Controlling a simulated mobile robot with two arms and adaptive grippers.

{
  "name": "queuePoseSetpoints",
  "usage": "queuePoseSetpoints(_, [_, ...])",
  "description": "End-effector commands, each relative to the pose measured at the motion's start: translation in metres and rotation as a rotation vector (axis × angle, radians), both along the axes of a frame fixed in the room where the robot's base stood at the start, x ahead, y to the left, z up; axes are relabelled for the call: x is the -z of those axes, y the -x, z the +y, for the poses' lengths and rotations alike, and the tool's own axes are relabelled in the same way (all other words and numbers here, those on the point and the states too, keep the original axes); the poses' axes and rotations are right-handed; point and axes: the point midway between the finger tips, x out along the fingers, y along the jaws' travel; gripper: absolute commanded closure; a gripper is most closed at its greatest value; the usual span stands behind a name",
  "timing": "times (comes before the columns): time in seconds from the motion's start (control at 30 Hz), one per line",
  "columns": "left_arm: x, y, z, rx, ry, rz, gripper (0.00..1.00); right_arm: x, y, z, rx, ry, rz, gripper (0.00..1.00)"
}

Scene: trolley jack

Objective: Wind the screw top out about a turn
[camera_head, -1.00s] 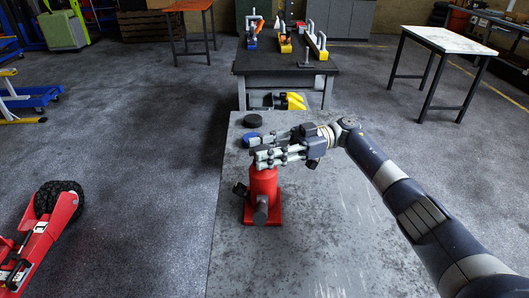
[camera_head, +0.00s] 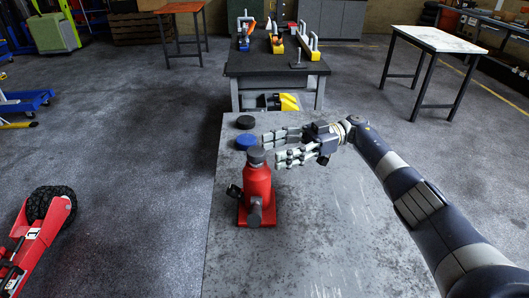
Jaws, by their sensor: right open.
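A red bottle jack (camera_head: 258,192) stands upright on the grey table. Its dark round screw top (camera_head: 256,156) is in plain view at the top of the jack. My right gripper (camera_head: 269,148) is open and empty, just to the right of the screw top, with its fingers pointing left. A gap seems to show between the fingers and the top, though I cannot tell exactly how far apart they are. My left gripper is not in view.
A blue round piece (camera_head: 246,141) and a black disc (camera_head: 245,122) lie behind the jack on the grey table (camera_head: 330,245). A dark workbench (camera_head: 275,66) with tools stands beyond. A red trolley jack (camera_head: 38,235) is on the floor at left.

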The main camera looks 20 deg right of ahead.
Motion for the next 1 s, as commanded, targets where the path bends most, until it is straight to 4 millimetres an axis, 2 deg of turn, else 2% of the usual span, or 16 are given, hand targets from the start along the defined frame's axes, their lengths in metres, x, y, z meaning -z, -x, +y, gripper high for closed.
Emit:
queuePoseSetpoints(0.2, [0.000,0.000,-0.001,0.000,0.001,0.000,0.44,0.000,-0.001,-0.015,-0.001,0.001,0.001,0.44])
queuePoseSetpoints(0.63, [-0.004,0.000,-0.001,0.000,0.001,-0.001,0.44,-0.003,-0.001,-0.018,-0.002,0.000,0.000,0.44])
queuePoseSetpoints(0.77, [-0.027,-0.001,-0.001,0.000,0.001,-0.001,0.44,-0.027,-0.001,-0.018,-0.002,0.000,-0.001,0.44])
queuePoseSetpoints(1.0, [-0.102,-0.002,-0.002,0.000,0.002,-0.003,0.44,-0.102,-0.001,-0.018,-0.002,0.000,0.000,0.44])
